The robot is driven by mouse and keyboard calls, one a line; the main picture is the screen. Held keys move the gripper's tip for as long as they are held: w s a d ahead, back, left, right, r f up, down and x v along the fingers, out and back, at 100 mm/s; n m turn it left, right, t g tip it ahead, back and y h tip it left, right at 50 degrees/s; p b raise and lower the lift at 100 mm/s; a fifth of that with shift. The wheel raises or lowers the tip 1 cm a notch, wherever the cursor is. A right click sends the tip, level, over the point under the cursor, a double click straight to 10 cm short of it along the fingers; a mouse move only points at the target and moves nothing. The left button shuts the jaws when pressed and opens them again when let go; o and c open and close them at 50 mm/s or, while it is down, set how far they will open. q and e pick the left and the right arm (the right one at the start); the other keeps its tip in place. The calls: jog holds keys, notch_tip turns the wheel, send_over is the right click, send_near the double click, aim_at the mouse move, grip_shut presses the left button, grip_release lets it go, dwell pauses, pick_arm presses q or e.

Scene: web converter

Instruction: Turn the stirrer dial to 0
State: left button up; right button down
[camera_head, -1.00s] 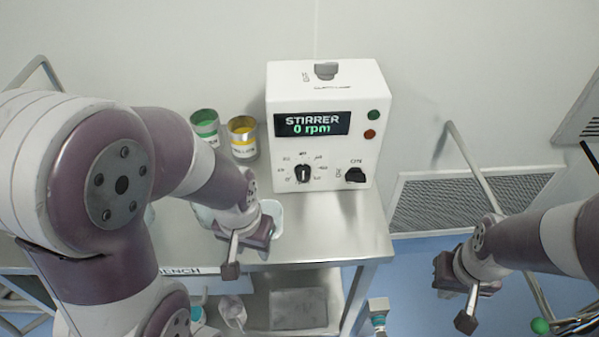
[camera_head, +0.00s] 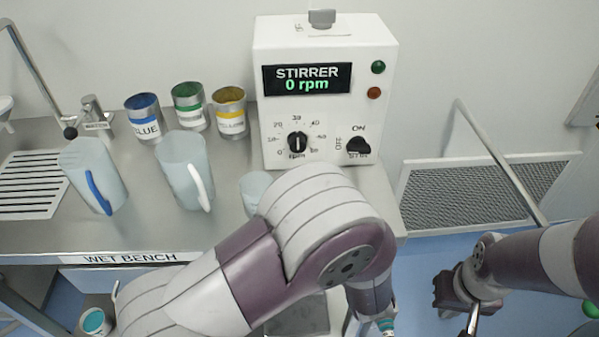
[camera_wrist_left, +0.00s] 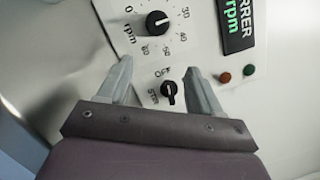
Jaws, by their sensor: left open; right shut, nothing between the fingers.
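The white stirrer box (camera_head: 325,120) stands on the bench; its display reads 0 rpm. The black stirrer dial (camera_head: 297,142) is on its front at lower left; its pale mark appears upright, roughly toward 30. The dial also shows at the top of the left wrist view (camera_wrist_left: 157,22). A black switch (camera_head: 359,146) is to its right. In the left wrist view, my left gripper (camera_wrist_left: 161,78) is open; the switch appears between its fingers, the dial beyond them. Contact cannot be told. My right gripper (camera_head: 472,318) is shut and empty, low at right, away from the box.
Blue, green and yellow labelled cans (camera_head: 188,108) stand left of the box. Two clear jugs (camera_head: 185,170) and a small beaker (camera_head: 255,188) stand on the wet bench (camera_head: 150,222). A rail (camera_head: 500,160) and wall grille are at right.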

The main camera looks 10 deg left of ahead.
aim_at(297, 149)
pick_arm(q)
jog(key=s, duration=0.1)
jog(key=s+m+y, duration=0.1)
jog(key=s+y, duration=0.1)
jog(key=shift+s+r+m+t, duration=0.2)
jog(key=shift+r+m+t, duration=0.1)
jog(key=shift+t, duration=0.1)
jog(key=shift+y, duration=0.4)
jog(key=f+x, duration=0.1)
jog(key=x, duration=0.3)
jog(key=f+x, duration=0.1)
jog(key=x, duration=0.4)
jog(key=f+x, duration=0.1)
jog(key=x, duration=0.4)
jog(key=shift+w+a+f+b, duration=0.15)
jog(key=shift+w+a+b, duration=0.25)
jog(key=shift+r, duration=0.25)
jog(key=shift+r, duration=0.1)
jog(key=c, duration=0.9)
jog(key=o, duration=0.9)
jog(key=shift+d, duration=0.1)
jog(key=shift+f, duration=0.2)
